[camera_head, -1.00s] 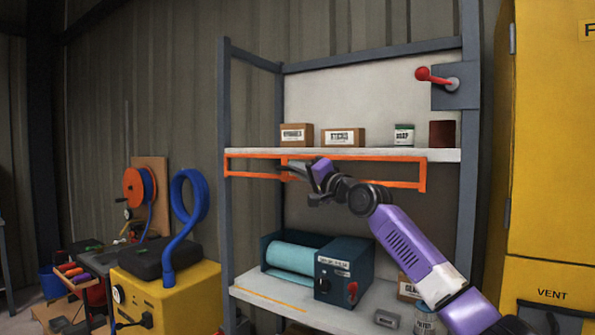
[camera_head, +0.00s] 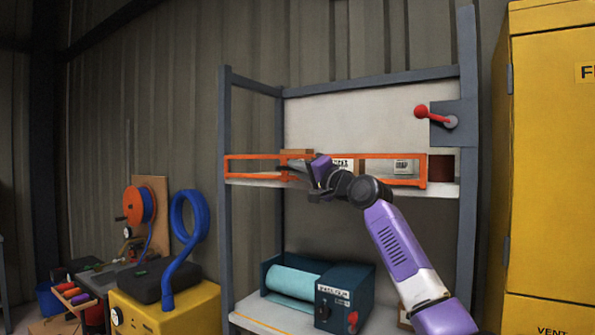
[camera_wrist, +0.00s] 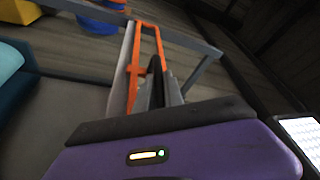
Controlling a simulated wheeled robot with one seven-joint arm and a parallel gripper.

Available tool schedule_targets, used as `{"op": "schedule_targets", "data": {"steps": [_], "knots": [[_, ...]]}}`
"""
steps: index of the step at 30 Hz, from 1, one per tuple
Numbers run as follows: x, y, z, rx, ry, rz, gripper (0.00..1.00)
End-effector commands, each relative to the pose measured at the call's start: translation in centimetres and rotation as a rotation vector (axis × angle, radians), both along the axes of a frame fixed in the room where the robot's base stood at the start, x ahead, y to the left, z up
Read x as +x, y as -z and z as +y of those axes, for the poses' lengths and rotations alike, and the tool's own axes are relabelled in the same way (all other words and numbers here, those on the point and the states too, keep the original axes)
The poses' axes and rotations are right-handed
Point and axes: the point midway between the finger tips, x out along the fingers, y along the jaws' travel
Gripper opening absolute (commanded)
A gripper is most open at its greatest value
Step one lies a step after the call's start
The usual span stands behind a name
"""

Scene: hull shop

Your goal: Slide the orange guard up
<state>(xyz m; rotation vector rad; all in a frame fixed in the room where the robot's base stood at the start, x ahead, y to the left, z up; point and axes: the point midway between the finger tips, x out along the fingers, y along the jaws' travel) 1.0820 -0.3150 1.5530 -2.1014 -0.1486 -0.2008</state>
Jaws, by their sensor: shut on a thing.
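The orange guard (camera_head: 423,171) is an open rectangular frame across the front of the upper shelf (camera_head: 443,190). Its lower rail is near the shelf's front edge and its upper rail crosses in front of the goods. My gripper (camera_head: 292,169) is shut on the guard at its middle-left upright. The purple wrist hides part of the guard. In the wrist view the guard (camera_wrist: 131,72) runs away from the dark fingers (camera_wrist: 158,85); the exact contact is partly hidden.
Boxes and tins, including a dark red tin (camera_head: 442,167), stand behind the guard. A red lever (camera_head: 421,111) is on the right post. A teal roller machine (camera_head: 335,300) sits on the lower shelf. A yellow cabinet (camera_head: 550,180) stands close at right.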

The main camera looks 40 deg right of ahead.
Motion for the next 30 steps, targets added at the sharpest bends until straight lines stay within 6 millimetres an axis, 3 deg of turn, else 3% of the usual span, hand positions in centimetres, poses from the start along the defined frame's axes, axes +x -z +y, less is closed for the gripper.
{"op": "schedule_targets", "data": {"steps": [1,4,17,30], "knots": [[-0.2,-0.8,0.0,-0.005,0.004,-0.012,0.15],[-0.2,-0.8,0.0,-0.005,0.004,-0.012,0.34],[-0.8,-0.1,0.0,-0.002,0.001,-0.009,0.34],[-6.7,1.1,-0.2,-0.003,0.002,-0.011,0.34]]}}
